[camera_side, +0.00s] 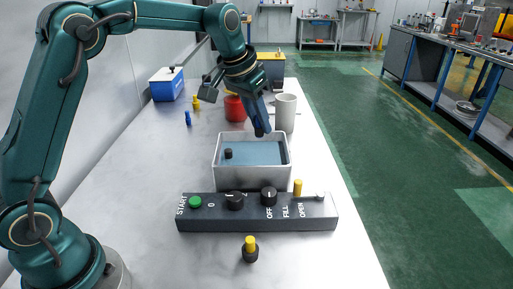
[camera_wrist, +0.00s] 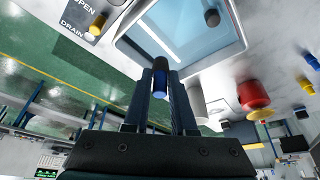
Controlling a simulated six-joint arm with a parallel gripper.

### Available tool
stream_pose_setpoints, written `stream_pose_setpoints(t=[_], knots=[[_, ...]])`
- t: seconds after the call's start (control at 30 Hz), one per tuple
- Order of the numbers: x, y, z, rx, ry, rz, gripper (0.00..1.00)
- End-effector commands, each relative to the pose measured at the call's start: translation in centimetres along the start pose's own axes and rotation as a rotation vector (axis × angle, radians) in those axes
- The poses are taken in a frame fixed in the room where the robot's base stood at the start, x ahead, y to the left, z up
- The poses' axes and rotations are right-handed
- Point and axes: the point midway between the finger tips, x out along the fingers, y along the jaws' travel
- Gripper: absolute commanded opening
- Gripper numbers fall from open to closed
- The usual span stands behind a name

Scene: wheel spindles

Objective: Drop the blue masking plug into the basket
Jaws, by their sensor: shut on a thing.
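My gripper (camera_side: 260,132) (camera_wrist: 161,75) is shut on a small blue piece with a dark end, seen between the fingers in the wrist view as the blue masking plug (camera_wrist: 160,84). In the side view the fingers mostly hide it. The gripper points down over the far right part of a pale rectangular open bin (camera_side: 253,174) with a blue inside, which looks like the basket; its rim also shows in the wrist view (camera_wrist: 128,47). A dark plug (camera_side: 228,153) (camera_wrist: 212,18) stands inside the bin. Another blue piece (camera_side: 187,118) (camera_wrist: 312,60) stands on the table.
A dark control panel (camera_side: 256,222) lies in front of the bin, with a black-and-yellow piece (camera_side: 250,250) before it. A white mug (camera_side: 286,112) and a red pot (camera_side: 234,110) stand behind the bin. A blue-and-white box (camera_side: 167,84) is at the back left.

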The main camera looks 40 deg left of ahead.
Motion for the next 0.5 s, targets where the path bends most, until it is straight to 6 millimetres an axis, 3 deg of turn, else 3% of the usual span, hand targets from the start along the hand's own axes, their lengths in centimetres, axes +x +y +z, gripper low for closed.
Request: stream_pose_setpoints(t=[0.5], knots=[[1.8,0.0,0.8,0.001,-0.002,0.000,0.00]])
